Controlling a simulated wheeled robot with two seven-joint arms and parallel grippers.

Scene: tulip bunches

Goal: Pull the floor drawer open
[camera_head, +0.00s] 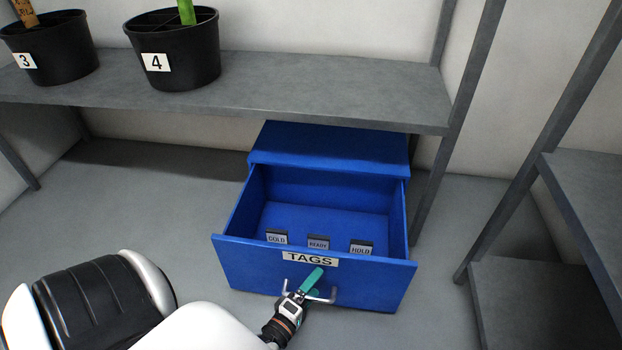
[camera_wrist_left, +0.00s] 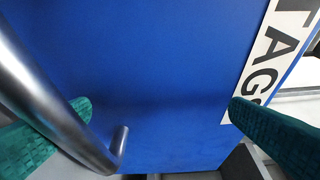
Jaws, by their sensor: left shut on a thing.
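The blue floor drawer (camera_head: 240,260) labelled TAGS stands open under the grey shelf, pulled out of its blue cabinet (camera_head: 330,145). Its front also fills the left wrist view (camera_wrist_left: 150,60). The metal handle (camera_head: 333,295) is on the drawer front below the label; in the left wrist view it is a thick bar (camera_wrist_left: 50,100). My left gripper (camera_head: 313,284), with green finger pads, is shut on the handle. The handle hides part of one finger in the wrist view. My right gripper is not in view.
Tags marked GOLD (camera_head: 277,237), READY (camera_head: 318,242) and HOLD (camera_head: 361,247) stand inside the drawer. Black pots 3 (camera_head: 60,60) and 4 (camera_head: 190,60) are on the shelf (camera_head: 300,90). Another grey rack (camera_head: 530,300) stands at right. Floor left of the drawer is clear.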

